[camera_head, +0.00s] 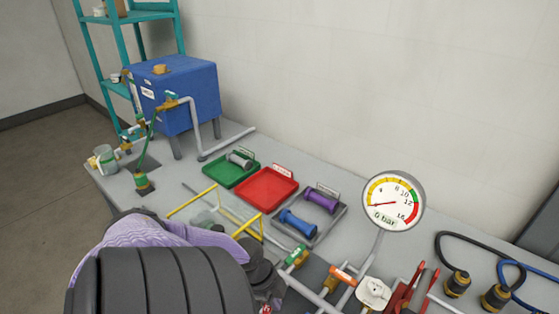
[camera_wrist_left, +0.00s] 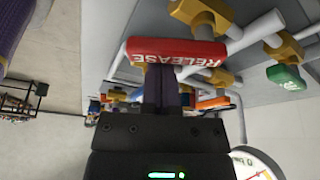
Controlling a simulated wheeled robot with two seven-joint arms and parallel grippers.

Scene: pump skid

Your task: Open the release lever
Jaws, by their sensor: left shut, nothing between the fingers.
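The release lever (camera_wrist_left: 178,51) is a red bar with white RELEASE lettering. It lies across the upper middle of the left wrist view, by brass fittings and a pale pipe. My left gripper (camera_wrist_left: 160,72) is shut and empty. Its dark fingertips are right at the lever's lower edge in that view; I cannot tell whether they touch it. In the head view my left gripper (camera_head: 268,284) is at the bottom middle, and my arm hides most of the lever's surroundings. My right gripper does not show.
A pressure gauge (camera_head: 394,201) stands to the right of my gripper, its needle near zero. An orange-handled valve (camera_head: 343,275) and a green-handled valve (camera_head: 297,255) are close by. Green (camera_head: 221,174) and red (camera_head: 266,189) trays lie behind, with a blue tank (camera_head: 187,92) at back left.

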